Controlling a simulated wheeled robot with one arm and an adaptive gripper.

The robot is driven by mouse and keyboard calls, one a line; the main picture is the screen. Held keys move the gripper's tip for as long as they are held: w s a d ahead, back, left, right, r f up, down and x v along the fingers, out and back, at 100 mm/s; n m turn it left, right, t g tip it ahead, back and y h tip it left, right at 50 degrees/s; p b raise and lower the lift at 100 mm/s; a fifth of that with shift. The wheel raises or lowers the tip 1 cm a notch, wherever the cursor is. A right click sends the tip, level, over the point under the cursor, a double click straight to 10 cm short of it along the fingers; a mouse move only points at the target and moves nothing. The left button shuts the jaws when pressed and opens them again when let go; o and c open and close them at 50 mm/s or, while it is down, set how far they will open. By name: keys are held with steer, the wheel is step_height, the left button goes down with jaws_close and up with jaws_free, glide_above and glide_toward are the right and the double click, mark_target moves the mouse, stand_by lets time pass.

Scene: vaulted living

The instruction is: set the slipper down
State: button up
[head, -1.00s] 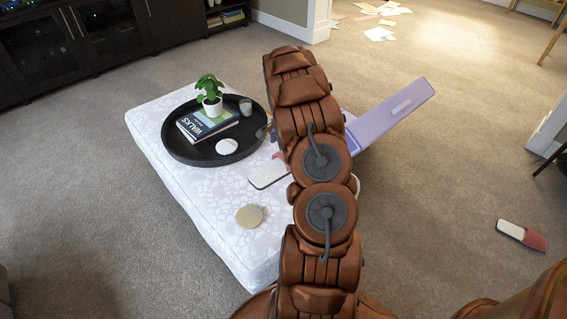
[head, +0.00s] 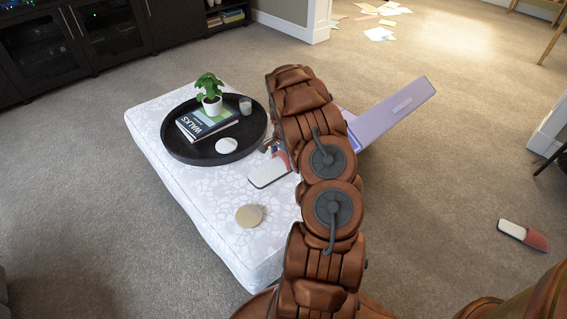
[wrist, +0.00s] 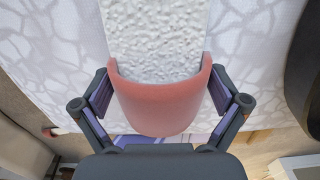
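A slipper with a pale fuzzy sole and a pink toe (wrist: 160,108) lies on the white patterned ottoman (head: 190,200) in the head view (head: 268,174), beside the black tray. In the wrist view its toe end is between the two fingers of my gripper (wrist: 160,92). The fingers are spread wide, one on each side of the toe, and look slightly clear of it. My arm hides part of the toe and most of the gripper in the head view. A matching slipper (head: 522,235) lies on the carpet at the right.
The round black tray (head: 180,150) holds a plant, a book, a glass and a white disc. A tan disc (head: 249,215) lies on the ottoman near its front. A lilac panel (head: 392,110) stands out behind my arm. Carpet around is mostly clear.

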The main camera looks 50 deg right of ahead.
steer(key=c, duration=0.8)
